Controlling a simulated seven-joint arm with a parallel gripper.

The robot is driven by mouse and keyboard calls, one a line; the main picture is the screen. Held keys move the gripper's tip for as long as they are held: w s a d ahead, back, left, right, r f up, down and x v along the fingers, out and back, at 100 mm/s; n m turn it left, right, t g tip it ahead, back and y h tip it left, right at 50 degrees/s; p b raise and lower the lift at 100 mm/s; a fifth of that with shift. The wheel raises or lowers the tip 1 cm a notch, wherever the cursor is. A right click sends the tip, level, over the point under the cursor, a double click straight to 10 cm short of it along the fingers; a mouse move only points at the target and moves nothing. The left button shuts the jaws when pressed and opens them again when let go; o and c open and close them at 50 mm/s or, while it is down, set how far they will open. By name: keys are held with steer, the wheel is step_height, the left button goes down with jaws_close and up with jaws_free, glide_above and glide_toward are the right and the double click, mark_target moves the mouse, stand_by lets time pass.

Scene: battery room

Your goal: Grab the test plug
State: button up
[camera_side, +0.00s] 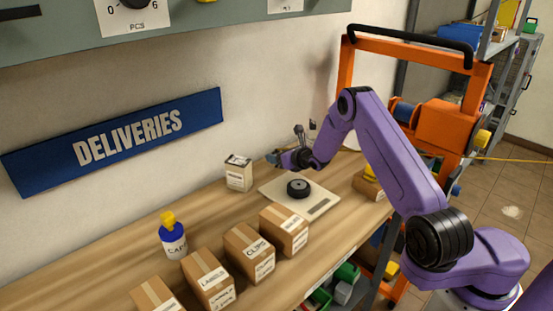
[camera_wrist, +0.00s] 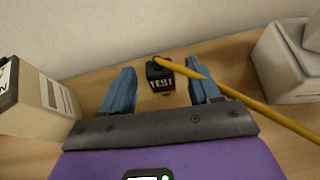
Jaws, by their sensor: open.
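The test plug (camera_wrist: 160,78) is a small black block with a white "TEST" label, and a yellow cable runs from its top toward the lower right in the wrist view. It stands on the wooden bench near the wall. My gripper (camera_wrist: 161,68) is open, with one blue finger on each side of the plug in the picture. I see gaps between the fingers and the plug, and the cable crosses over the right finger. In the side view my gripper (camera_side: 274,157) is low at the back of the bench, and I cannot make out the plug there.
A cream carton (camera_wrist: 40,98) stands close left of my gripper; a grey blocky object (camera_wrist: 288,65) is at right. In the side view, a scale (camera_side: 322,206) with a black disc (camera_side: 298,188), several cardboard boxes (camera_side: 250,252) and a blue-and-white bottle (camera_side: 173,241) occupy the bench.

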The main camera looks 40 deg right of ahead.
steer(key=shift+x, duration=2.5)
steer(key=c, duration=1)
